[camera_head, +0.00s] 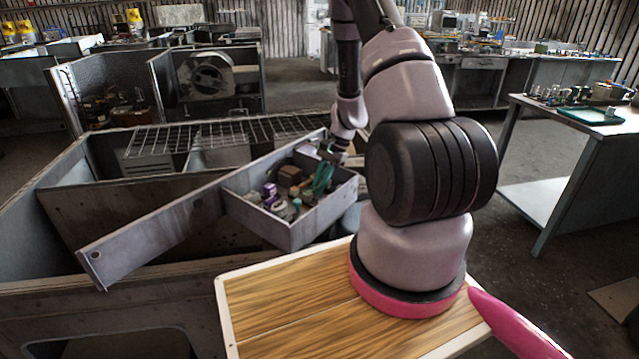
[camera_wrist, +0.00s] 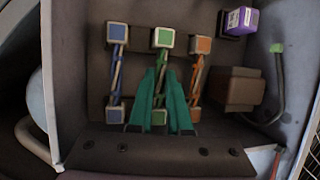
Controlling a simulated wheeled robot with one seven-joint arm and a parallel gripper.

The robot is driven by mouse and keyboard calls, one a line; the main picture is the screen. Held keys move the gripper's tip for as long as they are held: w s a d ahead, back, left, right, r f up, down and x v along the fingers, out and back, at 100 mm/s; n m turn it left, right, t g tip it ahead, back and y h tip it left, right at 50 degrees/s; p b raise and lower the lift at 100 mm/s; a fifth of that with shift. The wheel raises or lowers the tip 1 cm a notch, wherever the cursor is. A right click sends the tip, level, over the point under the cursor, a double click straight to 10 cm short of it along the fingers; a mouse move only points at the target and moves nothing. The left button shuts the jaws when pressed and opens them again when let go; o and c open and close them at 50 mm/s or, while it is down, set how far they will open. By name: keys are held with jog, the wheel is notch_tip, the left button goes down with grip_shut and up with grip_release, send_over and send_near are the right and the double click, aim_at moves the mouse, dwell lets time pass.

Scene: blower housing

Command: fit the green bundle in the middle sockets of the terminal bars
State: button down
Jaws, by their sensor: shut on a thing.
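My gripper (camera_wrist: 160,98), with teal fingers, is shut on the green bundle (camera_wrist: 162,62) in the wrist view. The green bundle has a green block at each end and stands upright in the picture between the blue bundle (camera_wrist: 117,68) and the orange bundle (camera_wrist: 198,77). Its end blocks roughly line up with theirs. In the head view, my gripper (camera_head: 322,178) reaches into the grey open housing (camera_head: 290,232), and the green bundle is not distinguishable there.
In the wrist view, a brown block (camera_wrist: 238,90), a purple-labelled block (camera_wrist: 240,20) and a dark cable with a green tip (camera_wrist: 277,48) are right of the bundles. A dark strip with bolts (camera_wrist: 160,155) runs below. The housing walls stand close around.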

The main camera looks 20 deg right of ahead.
jog(key=shift+f, duration=0.25)
jog(key=c, duration=0.8)
grip_release()
jog(key=v, duration=1.1)
jog(key=shift+f, duration=0.1)
